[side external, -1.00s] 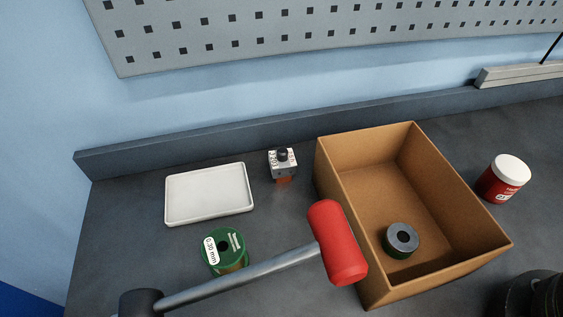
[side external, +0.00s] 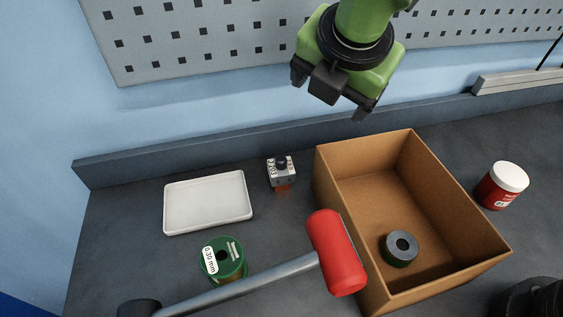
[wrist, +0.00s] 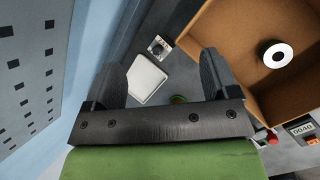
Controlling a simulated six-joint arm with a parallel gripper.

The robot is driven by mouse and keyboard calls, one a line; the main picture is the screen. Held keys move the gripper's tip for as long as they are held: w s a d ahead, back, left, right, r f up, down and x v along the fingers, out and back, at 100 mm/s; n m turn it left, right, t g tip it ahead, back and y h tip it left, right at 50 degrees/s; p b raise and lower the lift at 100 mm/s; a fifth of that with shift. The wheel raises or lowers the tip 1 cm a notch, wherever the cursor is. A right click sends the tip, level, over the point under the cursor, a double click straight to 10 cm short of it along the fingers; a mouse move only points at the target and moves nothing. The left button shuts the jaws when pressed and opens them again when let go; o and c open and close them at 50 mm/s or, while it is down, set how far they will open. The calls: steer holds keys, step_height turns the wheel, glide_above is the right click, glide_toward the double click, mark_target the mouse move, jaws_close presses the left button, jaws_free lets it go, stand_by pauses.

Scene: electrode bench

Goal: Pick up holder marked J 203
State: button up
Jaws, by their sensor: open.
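A small pale grey block with a dark knob on top (side external: 282,172) stands near the back of the bench, between the white tray and the cardboard box. It has small dark marks, but I cannot read J 203 on it. It also shows in the wrist view (wrist: 158,47), beyond my fingers. No other thing in view shows a readable J 203. My gripper (side external: 330,96) is in the air above the back of the bench, up and to the right of the block in the side view. In the wrist view its fingers (wrist: 163,80) are spread, with nothing held.
A white tray (side external: 207,227) lies left of the block. The open cardboard box (side external: 440,168) stands to its right, with a dark ring-shaped spool (side external: 400,250) inside. In front are a green spool (side external: 232,262) and a red-headed mallet (side external: 336,252). A red jar (side external: 500,187) stands far right.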

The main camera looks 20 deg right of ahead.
mark_target(281, 160)
steer(key=a+f+n, duration=0.2)
steer(key=f, duration=0.1)
steer(key=a+f+n, duration=0.2)
steer(key=f+n, duration=0.1)
steer(key=f, duration=0.1)
steer(key=w+a+f+n+t, duration=0.1)
steer(key=a+f+n, duration=0.1)
steer(key=f, duration=0.1)
steer(key=shift+w+a+f, duration=0.1)
steer(key=shift+a+f, duration=0.2)
steer(key=shift+s+x, duration=0.1)
steer(key=shift+x, duration=1.45)
steer(key=shift+s+x, duration=0.15)
steer(key=shift+x, duration=1.4)
steer(key=shift+d+f, duration=0.15)
steer(key=shift+d, duration=0.05)
steer(key=shift+c, duration=0.5)
steer(key=c, duration=1.3)
